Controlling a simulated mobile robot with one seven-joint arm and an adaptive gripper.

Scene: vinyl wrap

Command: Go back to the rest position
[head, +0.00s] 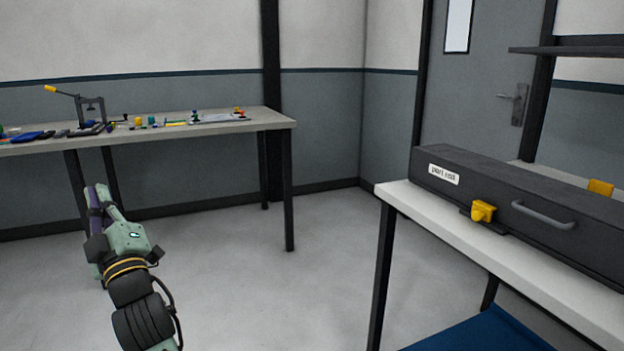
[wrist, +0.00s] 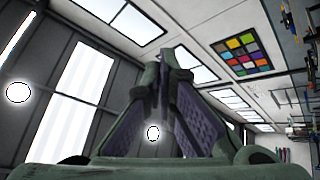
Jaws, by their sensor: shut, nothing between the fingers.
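My gripper (head: 103,197) is at the lower left in the head view, above the open floor and in front of the table at the back left. It points up and away, clear of the furniture. In the wrist view its two fingers (wrist: 162,75) lean together toward their tips, with purple pads on the inner sides. It is shut and nothing shows between the fingers. The wrist view looks up at the ceiling and its bright panels.
A table (head: 262,122) with several small tools and a yellow-handled press (head: 90,108) stands at the back left. A long dark case (head: 500,195) with yellow latches lies on a white bench (head: 420,204) at right. The grey floor (head: 240,270) between them is clear.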

